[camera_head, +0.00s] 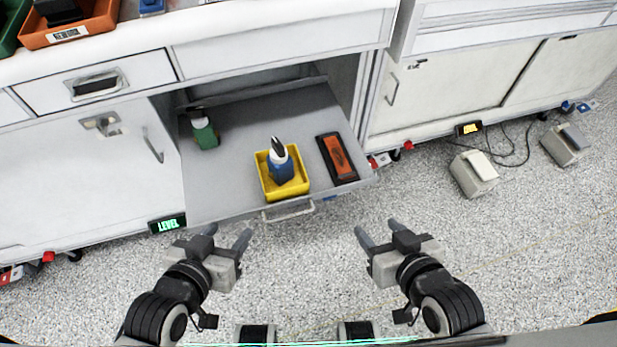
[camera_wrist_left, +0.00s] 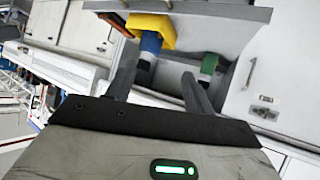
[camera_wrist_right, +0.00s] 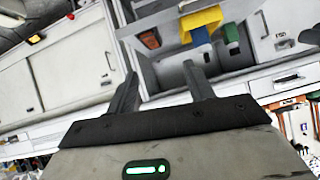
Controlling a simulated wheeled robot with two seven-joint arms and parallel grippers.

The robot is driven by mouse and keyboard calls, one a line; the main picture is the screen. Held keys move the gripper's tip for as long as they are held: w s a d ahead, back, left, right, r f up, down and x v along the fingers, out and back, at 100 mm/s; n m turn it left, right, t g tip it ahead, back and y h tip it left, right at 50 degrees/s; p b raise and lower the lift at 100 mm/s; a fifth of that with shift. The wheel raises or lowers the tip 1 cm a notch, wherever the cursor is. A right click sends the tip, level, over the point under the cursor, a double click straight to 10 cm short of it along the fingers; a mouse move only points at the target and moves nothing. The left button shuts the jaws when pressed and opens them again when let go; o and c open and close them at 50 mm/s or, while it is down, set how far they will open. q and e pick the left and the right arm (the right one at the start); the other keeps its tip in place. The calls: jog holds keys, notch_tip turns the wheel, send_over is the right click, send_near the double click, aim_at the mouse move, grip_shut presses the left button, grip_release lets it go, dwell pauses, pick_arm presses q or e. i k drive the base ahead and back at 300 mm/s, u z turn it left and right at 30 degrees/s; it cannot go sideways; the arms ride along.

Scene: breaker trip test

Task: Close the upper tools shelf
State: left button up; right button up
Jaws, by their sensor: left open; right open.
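The upper tools shelf (camera_head: 235,160) is a grey pull-out tray, slid out of the white cabinet, with a handle (camera_head: 288,212) on its front edge. On it stand a green bottle (camera_head: 204,132), a yellow bin (camera_head: 283,187) holding a blue bottle (camera_head: 280,164), and a black case with an orange top (camera_head: 338,157). My left gripper (camera_head: 228,236) is open and empty, in front of the shelf's front left corner. My right gripper (camera_head: 377,233) is open and empty, in front of the right corner. Both are apart from the handle. The wrist views also show the yellow bin (camera_wrist_left: 150,30) (camera_wrist_right: 202,22).
White cabinet doors flank the shelf on the left (camera_head: 90,175) and right (camera_head: 430,90). A white counter above carries an orange bin (camera_head: 70,28). Grey pedal boxes (camera_head: 473,174) with cables lie on the floor at right. The speckled floor between my grippers is clear.

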aim_at(222, 185)
jog(key=i, duration=0.2)
jog(key=k, duration=1.25)
jog(key=z, duration=0.8)
jog(key=i, duration=0.45)
jog(key=z, duration=0.85)
jog(key=i, duration=0.95)
jog(key=u, duration=0.85)
jog(key=i, duration=0.7)
jog(key=u, duration=0.85)
